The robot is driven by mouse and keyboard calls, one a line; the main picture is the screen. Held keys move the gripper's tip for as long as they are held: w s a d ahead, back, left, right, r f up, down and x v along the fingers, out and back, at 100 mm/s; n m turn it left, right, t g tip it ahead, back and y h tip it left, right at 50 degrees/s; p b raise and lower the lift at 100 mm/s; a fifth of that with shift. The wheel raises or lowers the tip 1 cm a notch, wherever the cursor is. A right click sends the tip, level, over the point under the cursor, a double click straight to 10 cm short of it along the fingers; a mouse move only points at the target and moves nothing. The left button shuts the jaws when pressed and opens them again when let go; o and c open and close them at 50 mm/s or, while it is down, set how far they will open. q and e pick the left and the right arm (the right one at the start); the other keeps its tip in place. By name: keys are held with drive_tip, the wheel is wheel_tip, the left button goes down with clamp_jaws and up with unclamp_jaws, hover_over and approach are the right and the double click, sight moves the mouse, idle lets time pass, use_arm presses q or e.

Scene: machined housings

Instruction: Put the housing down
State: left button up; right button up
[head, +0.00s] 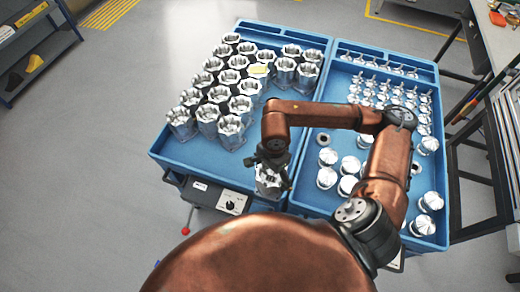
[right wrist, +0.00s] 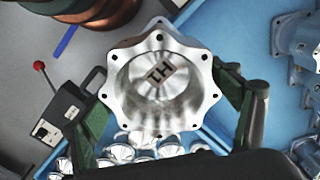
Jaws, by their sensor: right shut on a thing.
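My right gripper (head: 272,168) is shut on a silver machined housing (head: 268,184), near the front edge of the left blue tray (head: 215,165). In the right wrist view the held housing (right wrist: 160,80) shows its scalloped flange with small holes, a round bore and a dark marking inside. The gripper's fingers (right wrist: 163,98) are on its left and right sides. I cannot tell whether its underside touches anything. My left gripper is not in view.
The right blue tray (head: 316,190) holds several shiny round parts (head: 327,177) and stemmed parts (head: 395,90). The left tray's front is bare. A control box with a dial (head: 231,202) and a red-knobbed lever (head: 186,231) sit below its front edge.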

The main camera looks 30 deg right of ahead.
drive_tip(key=w+f, duration=0.1)
drive_tip(key=w+d, duration=0.1)
drive_tip(key=w, duration=0.1)
drive_tip(key=w+f, duration=0.1)
drive_tip(key=w, duration=0.1)
drive_tip(key=shift+w+d+f+p, duration=0.15)
drive_tip(key=shift+d+f+p, duration=0.1)
drive_tip(key=shift+f+p, duration=0.1)
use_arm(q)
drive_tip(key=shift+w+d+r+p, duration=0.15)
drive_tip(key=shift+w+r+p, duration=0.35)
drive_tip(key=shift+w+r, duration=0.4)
use_arm(e)
drive_tip(key=w+d+f, duration=0.1)
drive_tip(key=w+f, duration=0.3)
drive_tip(key=f, duration=0.4)
drive_tip(key=shift+w+f, duration=0.15)
drive_tip(key=shift+f, duration=0.1)
drive_tip(key=shift+f, duration=0.2)
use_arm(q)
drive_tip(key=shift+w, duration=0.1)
use_arm(e)
drive_tip(key=o, duration=2.1)
drive_tip(key=shift+r, duration=0.1)
